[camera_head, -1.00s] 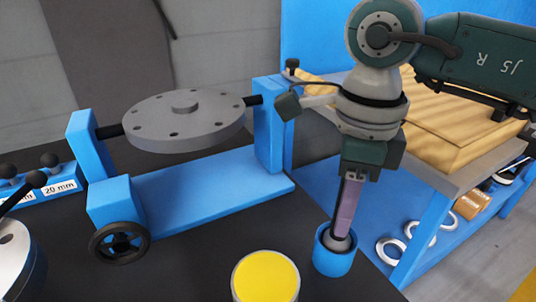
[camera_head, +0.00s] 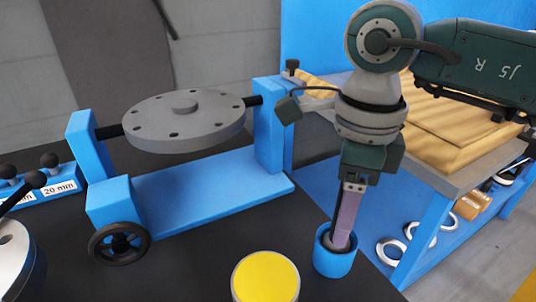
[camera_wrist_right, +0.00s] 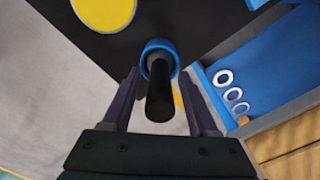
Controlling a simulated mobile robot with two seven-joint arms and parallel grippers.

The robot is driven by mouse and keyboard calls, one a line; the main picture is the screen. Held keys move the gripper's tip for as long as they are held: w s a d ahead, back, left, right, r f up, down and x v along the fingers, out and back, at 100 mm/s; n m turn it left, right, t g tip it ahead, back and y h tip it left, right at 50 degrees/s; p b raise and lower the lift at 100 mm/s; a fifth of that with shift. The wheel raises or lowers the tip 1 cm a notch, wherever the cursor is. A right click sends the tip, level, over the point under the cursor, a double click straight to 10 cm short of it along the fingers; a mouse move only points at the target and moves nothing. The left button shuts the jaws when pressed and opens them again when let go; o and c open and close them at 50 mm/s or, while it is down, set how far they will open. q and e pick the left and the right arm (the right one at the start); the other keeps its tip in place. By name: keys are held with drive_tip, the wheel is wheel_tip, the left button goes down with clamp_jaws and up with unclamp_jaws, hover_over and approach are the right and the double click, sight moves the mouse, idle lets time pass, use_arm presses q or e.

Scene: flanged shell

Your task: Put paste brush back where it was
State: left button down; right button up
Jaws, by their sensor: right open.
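The paste brush (camera_wrist_right: 159,92) shows in the right wrist view as a black handle standing in a blue cup (camera_wrist_right: 160,47). In the head view the blue cup (camera_head: 333,262) stands near the right edge of the black table, and my gripper hides most of the brush. My right gripper (camera_head: 341,240) points down at the cup's mouth. In the right wrist view its two fingers (camera_wrist_right: 158,76) are open, one on each side of the handle, with gaps visible. The brush head is hidden inside the cup. My left gripper is not in view.
A yellow-topped round tin (camera_head: 266,278) stands left of the cup. Behind it is a blue stand (camera_head: 215,192) holding a grey flanged disc (camera_head: 185,121). A blue bench (camera_head: 416,240) with wooden boards and metal rings lies to the right.

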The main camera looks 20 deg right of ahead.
wheel_tip(320, 180, up, 12)
drive_tip(key=shift+r, duration=0.1)
idle(0.7)
